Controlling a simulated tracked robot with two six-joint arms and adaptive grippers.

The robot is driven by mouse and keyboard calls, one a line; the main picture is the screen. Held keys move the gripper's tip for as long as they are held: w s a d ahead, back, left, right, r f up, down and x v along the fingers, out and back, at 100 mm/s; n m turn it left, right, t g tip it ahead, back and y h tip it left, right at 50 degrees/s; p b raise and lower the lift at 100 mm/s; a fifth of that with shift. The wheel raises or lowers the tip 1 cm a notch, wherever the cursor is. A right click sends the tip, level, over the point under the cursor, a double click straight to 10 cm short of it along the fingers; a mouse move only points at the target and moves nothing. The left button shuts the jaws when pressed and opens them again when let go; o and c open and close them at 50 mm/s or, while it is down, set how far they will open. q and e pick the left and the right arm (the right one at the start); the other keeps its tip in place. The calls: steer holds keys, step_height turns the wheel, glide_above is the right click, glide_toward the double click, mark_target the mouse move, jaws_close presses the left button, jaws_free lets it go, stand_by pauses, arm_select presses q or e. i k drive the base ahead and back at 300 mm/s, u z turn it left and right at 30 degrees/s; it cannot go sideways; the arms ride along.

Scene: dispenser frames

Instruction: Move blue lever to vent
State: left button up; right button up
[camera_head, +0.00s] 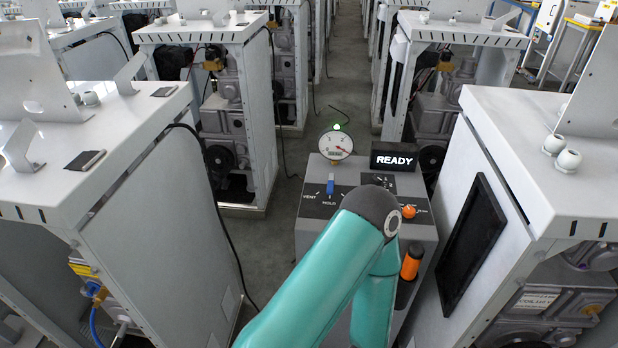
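The blue lever (330,187) is small and stands on the dark top panel of a grey box (318,238) in the middle of the view. It is in line with the printed word HOLD just in front of it. The VENT label (312,195) is to its left. A teal arm of mine reaches up from the bottom and bends at a dark joint just right of the lever, covering part of the panel. The arm appears apart from the lever. Neither of my grippers shows in this view.
A round gauge (335,145) with a red needle and a lit green lamp stands behind the lever. A black display (394,161) reads READY. An orange knob (408,211) and an orange handle (412,262) are right of my arm. White dispenser frames (545,160) flank the box.

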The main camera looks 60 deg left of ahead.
mark_target(330, 183)
steer(key=u, duration=0.1)
steer(key=k, duration=1)
steer(key=u, duration=0.5)
steer(key=i, duration=1)
steer(key=u, duration=0.1)
